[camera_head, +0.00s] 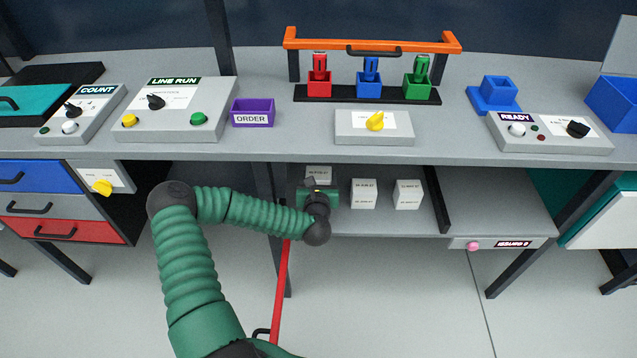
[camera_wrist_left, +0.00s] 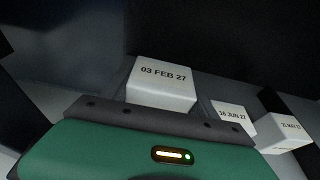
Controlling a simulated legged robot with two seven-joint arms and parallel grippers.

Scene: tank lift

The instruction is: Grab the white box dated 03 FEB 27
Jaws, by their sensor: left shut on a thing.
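The white box dated 03 FEB 27 (camera_wrist_left: 161,88) is right in front of my left gripper in the left wrist view, its label readable. In the head view the same box (camera_head: 318,173) shows behind the gripper on the lower shelf. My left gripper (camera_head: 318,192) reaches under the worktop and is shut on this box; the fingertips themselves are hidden. Two other white boxes stand to the right: the middle one (camera_head: 363,194), reading 26 JUN 27 in the left wrist view (camera_wrist_left: 234,117), and the right one (camera_head: 408,195). My right gripper is not in view.
The lower shelf (camera_head: 480,205) has free room right of a dark divider (camera_head: 436,200). The worktop edge (camera_head: 300,155) hangs above the boxes. A table leg (camera_head: 272,200) and a red bar (camera_head: 282,290) stand near my left arm.

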